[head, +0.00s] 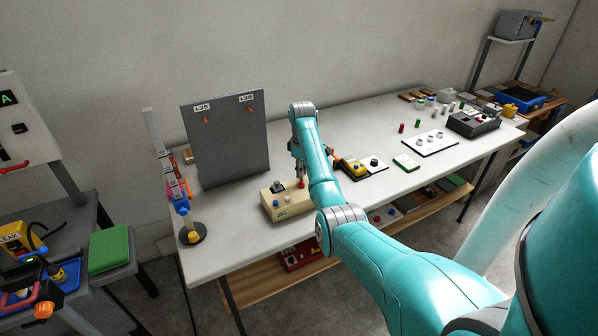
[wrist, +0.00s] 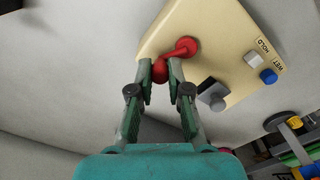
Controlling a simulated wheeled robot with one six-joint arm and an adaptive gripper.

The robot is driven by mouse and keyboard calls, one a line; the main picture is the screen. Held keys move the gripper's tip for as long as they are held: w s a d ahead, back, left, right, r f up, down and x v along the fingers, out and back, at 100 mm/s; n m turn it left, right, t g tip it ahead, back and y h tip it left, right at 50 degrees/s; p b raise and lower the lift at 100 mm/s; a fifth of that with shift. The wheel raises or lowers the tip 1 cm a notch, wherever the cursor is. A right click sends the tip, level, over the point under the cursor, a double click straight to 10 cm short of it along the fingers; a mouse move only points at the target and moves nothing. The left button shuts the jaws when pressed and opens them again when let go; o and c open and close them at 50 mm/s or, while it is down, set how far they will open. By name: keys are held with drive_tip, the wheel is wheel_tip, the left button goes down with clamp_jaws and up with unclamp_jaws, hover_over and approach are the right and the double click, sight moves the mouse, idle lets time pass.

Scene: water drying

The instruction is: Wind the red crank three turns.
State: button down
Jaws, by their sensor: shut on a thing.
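The red crank (wrist: 183,47) sits on top of a cream box (wrist: 218,28). In the wrist view its round hub is at the upper right and its knob lies to the lower left, between my fingertips. My gripper (wrist: 160,70) is shut on the crank's knob. In the head view my gripper (head: 298,172) is over the right part of the cream box (head: 284,211), and the red crank (head: 301,184) shows just below it. The box also carries a grey block, a white switch (wrist: 254,59) and a blue button (wrist: 268,76) beside labels reading HOLD and WET.
A grey upright panel (head: 228,150) stands behind the box, and a post with coloured parts (head: 180,195) stands to the left. A yellow-and-black device (head: 353,165) and a green pad (head: 406,162) lie to the right. The white tabletop (head: 225,240) is clear at the front left.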

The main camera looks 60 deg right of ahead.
drive_tip(key=m, duration=0.2)
drive_tip(key=s+m, duration=0.1)
drive_tip(key=m, duration=0.3)
drive_tip(key=shift+s+d, duration=0.25)
drive_tip(key=shift+s, duration=0.15)
drive_tip(key=m, duration=0.2)
drive_tip(key=s+m, duration=0.1)
drive_tip(key=m, duration=0.3)
drive_tip(key=shift+s+a+m, duration=0.3)
drive_tip(key=shift+s+m, duration=0.05)
drive_tip(key=shift+m, duration=0.05)
drive_tip(key=m, duration=0.3)
drive_tip(key=s+a+m, duration=0.1)
drive_tip(key=m, duration=0.3)
drive_tip(key=a+m, duration=0.1)
drive_tip(key=m, duration=0.2)
drive_tip(key=shift+s+a+m, duration=0.2)
drive_tip(key=shift+a+m, duration=0.1)
drive_tip(key=shift+m, duration=0.1)
drive_tip(key=c, duration=1.1)
unclamp_jaws()
